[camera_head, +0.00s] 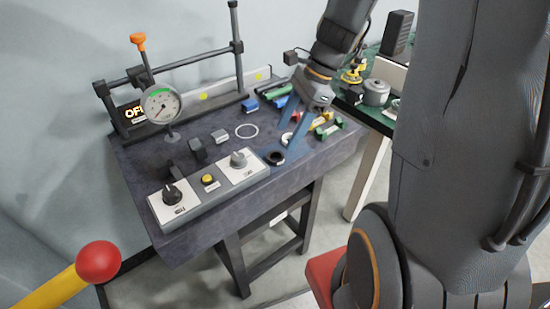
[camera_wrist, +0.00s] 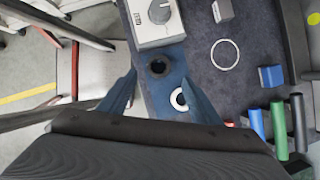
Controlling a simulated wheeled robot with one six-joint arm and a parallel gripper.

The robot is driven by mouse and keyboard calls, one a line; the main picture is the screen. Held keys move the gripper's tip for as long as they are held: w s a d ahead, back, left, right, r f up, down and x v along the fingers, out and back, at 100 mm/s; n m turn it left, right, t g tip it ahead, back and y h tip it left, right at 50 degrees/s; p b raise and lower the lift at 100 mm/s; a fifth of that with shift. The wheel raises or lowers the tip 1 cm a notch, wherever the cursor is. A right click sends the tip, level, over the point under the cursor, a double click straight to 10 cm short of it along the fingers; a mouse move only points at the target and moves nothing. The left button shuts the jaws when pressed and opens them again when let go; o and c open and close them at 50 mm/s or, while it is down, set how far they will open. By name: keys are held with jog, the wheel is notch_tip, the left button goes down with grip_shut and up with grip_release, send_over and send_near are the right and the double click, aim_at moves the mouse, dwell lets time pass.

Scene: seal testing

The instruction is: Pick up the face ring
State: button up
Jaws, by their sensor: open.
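Three rings lie flat on the dark bench top (camera_head: 140,160); I cannot tell for sure which is the face ring. A thick black ring (camera_head: 275,158) shows in the wrist view (camera_wrist: 158,67) between and just beyond my fingertips. A small white ring (camera_head: 287,138) is close to the right finger in the wrist view (camera_wrist: 180,99), partly covered by it. A large thin white ring (camera_head: 246,131) lies farther right in the wrist view (camera_wrist: 224,54). My gripper (camera_head: 286,142), with two blue fingers, is open and empty above the bench, and it spans the black ring in the wrist view (camera_wrist: 160,80).
A control box (camera_head: 210,188) with knobs and a yellow button stands at the bench front. A gauge (camera_head: 161,104) on a stand is behind it. Blue blocks (camera_wrist: 271,76) and green and blue cylinders (camera_wrist: 278,130) lie beside the rings. A green-topped table (camera_head: 372,115) adjoins the bench.

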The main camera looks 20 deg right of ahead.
aim_at(272, 154)
jog(key=shift+p+x, duration=0.5)
jog(key=shift+x, duration=3.1)
jog(key=shift+s+a+r, duration=0.1)
jog(key=shift+s, duration=0.05)
jog(key=c, duration=1.1)
jog(key=shift+r, duration=0.1)
